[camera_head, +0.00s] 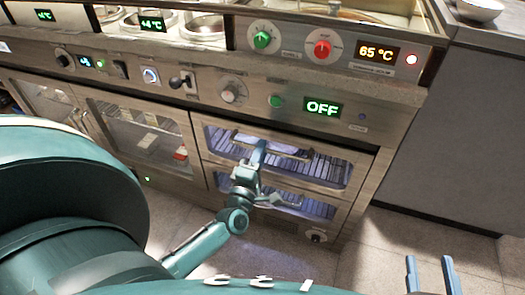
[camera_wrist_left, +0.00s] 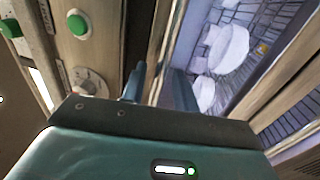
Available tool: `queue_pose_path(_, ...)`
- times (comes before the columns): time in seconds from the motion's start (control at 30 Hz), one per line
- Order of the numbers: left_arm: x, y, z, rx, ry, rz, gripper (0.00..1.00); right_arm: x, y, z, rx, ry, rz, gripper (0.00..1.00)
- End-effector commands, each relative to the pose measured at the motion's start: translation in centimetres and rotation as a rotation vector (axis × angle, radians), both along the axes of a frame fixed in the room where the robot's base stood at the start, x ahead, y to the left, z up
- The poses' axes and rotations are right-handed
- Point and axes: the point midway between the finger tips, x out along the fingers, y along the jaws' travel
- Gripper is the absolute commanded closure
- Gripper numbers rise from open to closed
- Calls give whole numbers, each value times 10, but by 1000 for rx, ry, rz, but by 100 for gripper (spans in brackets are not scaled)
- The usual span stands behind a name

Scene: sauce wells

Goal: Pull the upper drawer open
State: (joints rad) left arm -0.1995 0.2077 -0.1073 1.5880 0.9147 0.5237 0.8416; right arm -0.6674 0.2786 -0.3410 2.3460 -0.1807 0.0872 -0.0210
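The upper drawer (camera_head: 331,169) is the upper of two glass-fronted steel panels below the OFF display. It looks closed in the head view. Its bar handle (camera_head: 299,157) runs across the glass. My left gripper (camera_head: 259,150) reaches up to this handle. In the left wrist view its two fingers (camera_wrist_left: 158,85) stand apart, and a beige metal strip, probably the handle, runs between them. I cannot tell whether they press on it. My right gripper (camera_head: 432,274) is at the bottom right, its fingers spread and empty, away from the drawer.
A lower drawer (camera_head: 318,209) sits directly beneath. A glass door (camera_head: 140,133) is to the left. Knobs and a green button (camera_head: 276,101) are on the panel above. White dishes (camera_wrist_left: 228,48) show behind the glass. The tiled floor (camera_head: 400,238) in front is clear.

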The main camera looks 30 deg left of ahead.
Motion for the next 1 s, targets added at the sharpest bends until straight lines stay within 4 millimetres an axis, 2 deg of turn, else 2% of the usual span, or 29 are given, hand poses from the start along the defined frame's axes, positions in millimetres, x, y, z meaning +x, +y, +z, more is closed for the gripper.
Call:
queue_pose_path(0.17,14,4,2,-1,1,1,70,0,0,-1,8,1,2,64)
queue_pose_path(0.47,16,4,3,0,1,1,70,0,1,0,9,1,3,64)
queue_pose_path(0.83,15,4,3,0,1,0,100,1,1,1,8,-4,3,64)
queue_pose_path(1.0,15,4,3,0,1,0,100,1,1,2,9,-5,4,64)
